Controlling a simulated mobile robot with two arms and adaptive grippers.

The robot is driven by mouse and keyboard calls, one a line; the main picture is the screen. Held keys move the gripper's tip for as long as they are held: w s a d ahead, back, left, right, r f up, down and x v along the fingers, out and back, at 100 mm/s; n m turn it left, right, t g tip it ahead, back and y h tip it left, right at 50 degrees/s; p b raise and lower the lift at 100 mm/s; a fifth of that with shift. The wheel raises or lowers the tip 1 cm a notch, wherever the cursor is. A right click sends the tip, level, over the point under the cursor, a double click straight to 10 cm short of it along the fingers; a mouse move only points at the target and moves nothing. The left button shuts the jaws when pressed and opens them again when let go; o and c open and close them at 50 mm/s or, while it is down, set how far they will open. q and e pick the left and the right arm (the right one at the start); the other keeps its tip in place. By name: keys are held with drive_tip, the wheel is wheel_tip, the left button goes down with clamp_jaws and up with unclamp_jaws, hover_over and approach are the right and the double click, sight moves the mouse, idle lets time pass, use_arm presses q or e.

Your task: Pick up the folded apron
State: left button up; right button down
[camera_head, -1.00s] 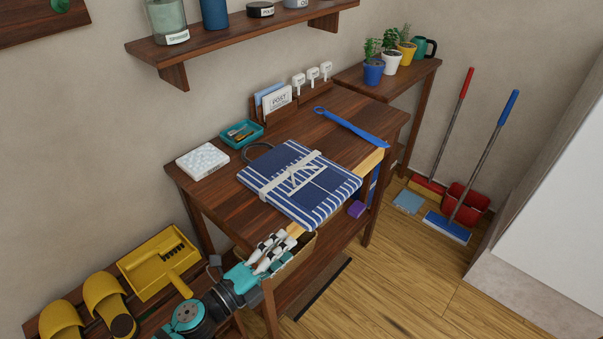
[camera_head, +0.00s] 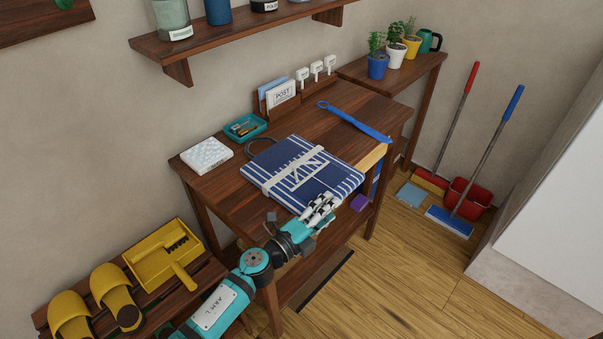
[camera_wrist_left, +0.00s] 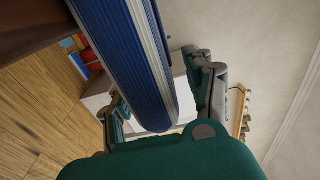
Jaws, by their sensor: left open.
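The folded apron (camera_head: 295,160) is blue with white stripes and a pale tie band. It lies flat on the wooden table (camera_head: 225,187), its front corner at the table's front edge. My left gripper (camera_head: 320,207) is at that front edge of the apron, its fingers partly overlapping it in the head view. In the left wrist view the apron's rounded blue edge (camera_wrist_left: 140,70) reaches between the two open fingers (camera_wrist_left: 160,108). I cannot tell whether either finger touches it. My right gripper is not in view.
On the table are a white tile-like block (camera_head: 205,156), a teal tray (camera_head: 245,127), a letter holder (camera_head: 280,97) and a blue strap-like item (camera_head: 355,122). A shelf (camera_head: 240,35) hangs above the back. A slipper rack stands at left. Brooms lean at right.

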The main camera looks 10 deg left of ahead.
use_arm(q)
clamp_jaws()
idle(0.4)
drive_tip(key=shift+r, duration=0.1)
